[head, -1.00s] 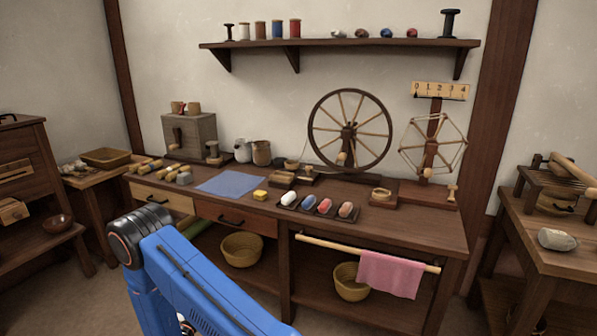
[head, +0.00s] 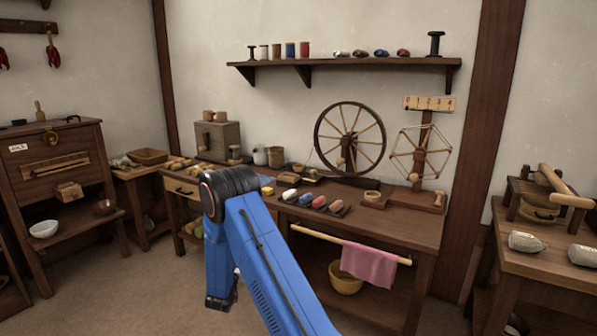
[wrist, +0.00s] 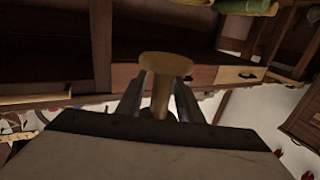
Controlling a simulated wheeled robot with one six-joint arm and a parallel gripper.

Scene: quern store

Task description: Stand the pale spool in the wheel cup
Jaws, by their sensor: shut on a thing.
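My gripper (wrist: 162,88) is in the wrist view, its two fingers closed on the pale spool (wrist: 166,62). The spool's round flanged end faces the camera and its stem runs down between the fingers; its far end is hidden. In the head view the spool cannot be made out behind my folded blue arm. The spinning wheel (head: 350,141) stands at the back of the bench. A small tan cup (head: 372,195) sits on a dark base in front of it, to the right; I cannot tell for sure that it is the wheel cup.
The bench (head: 400,222) also carries a tray of coloured rolls (head: 320,202), a skein winder (head: 420,152) and a grey box (head: 217,140). A shelf (head: 350,64) of spools hangs above. A pink cloth (head: 369,265) hangs in front. The floor (head: 130,285) at left is clear.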

